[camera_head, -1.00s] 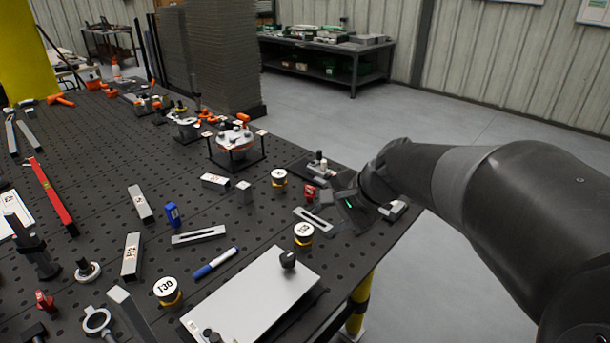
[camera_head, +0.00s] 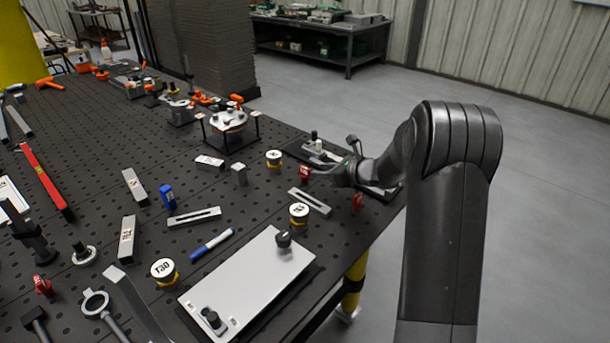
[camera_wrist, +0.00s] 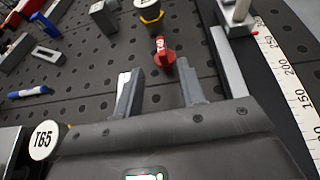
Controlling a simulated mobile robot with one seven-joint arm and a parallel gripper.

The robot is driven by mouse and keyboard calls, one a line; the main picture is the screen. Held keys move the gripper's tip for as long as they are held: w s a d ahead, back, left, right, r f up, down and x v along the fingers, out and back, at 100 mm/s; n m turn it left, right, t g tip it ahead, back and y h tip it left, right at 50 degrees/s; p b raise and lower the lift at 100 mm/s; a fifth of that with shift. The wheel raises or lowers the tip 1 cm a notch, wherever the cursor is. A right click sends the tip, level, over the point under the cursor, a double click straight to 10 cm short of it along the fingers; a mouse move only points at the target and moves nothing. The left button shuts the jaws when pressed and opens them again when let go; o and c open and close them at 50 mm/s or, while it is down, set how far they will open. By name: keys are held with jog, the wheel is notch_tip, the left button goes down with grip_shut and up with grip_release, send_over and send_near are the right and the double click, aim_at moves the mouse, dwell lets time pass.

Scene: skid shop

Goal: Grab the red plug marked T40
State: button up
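A small red plug (camera_head: 305,172) stands on the black perforated table, just left of my gripper (camera_head: 338,178) in the head view. In the wrist view the red plug (camera_wrist: 163,56) lies ahead of the two fingers of my gripper (camera_wrist: 160,88), roughly between their lines. It carries a small pale label that I cannot read. The fingers are apart with nothing between them. A second red plug (camera_head: 358,201) stands near the table edge below my gripper, and a third (camera_head: 43,285) stands at the lower left. Their markings are not readable.
A yellow-black cap (camera_head: 274,158) stands beyond the plug. A cap marked T65 (camera_wrist: 43,140) is close on the left in the wrist view. A slotted plate (camera_head: 310,202) lies nearby.

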aim_at(309, 170)
jog(key=x, duration=0.5)
jog(key=shift+w+a+f, duration=0.1)
jog(key=shift+a+f, duration=0.05)
jog(key=shift+a, duration=0.05)
jog(key=x, duration=0.5)
jog(key=shift+w, duration=0.25)
jog(key=shift+c, duration=0.6)
grip_shut()
